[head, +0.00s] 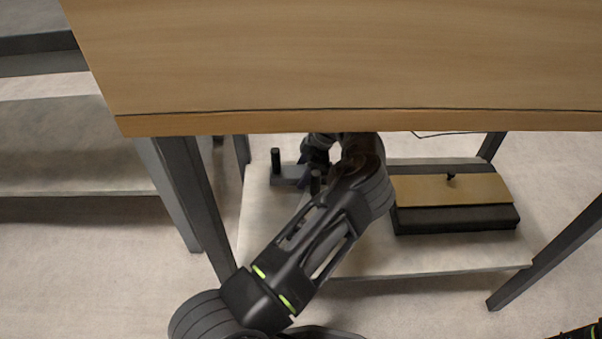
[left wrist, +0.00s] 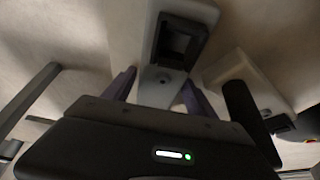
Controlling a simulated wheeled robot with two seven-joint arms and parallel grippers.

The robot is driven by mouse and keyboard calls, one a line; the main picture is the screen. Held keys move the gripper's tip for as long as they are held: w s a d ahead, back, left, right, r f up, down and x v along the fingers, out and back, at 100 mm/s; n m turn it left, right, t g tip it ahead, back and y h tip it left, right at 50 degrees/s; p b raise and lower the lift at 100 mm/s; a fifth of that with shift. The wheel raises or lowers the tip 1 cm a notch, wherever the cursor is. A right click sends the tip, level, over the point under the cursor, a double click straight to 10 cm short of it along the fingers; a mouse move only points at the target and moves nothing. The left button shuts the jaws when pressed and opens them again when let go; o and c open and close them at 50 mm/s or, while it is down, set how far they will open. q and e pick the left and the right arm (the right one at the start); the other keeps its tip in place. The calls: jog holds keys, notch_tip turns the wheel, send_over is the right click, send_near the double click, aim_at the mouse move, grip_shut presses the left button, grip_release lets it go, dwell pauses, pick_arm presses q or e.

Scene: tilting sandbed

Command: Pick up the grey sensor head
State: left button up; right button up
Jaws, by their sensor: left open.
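In the left wrist view, a pale grey piece with a dark square recess, which looks like the grey sensor head (left wrist: 196,12), lies ahead of my left gripper (left wrist: 158,80). Its narrower end with a round mark is between the two fingertips. The fingers are open, one on each side; I cannot tell whether they touch it. In the head view my left arm reaches under the wooden table top to the lower shelf, and the left gripper (head: 318,152) is partly hidden by the table edge and its own wrist. I cannot make out the sensor head there.
The wooden table top (head: 340,60) overhangs the lower shelf (head: 420,258). A grey base with dark upright posts (head: 284,172) stands beside my left gripper. A black box with a tan top (head: 455,218) is on the shelf's right. Table legs (head: 185,190) flank the space.

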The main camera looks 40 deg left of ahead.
aim_at(303, 171)
pick_arm(q)
jog(key=shift+c, duration=0.5)
jog(key=c, duration=1.3)
jog(key=shift+r, duration=0.15)
notch_tip(303, 171, up, 10)
jog(key=p, duration=0.4)
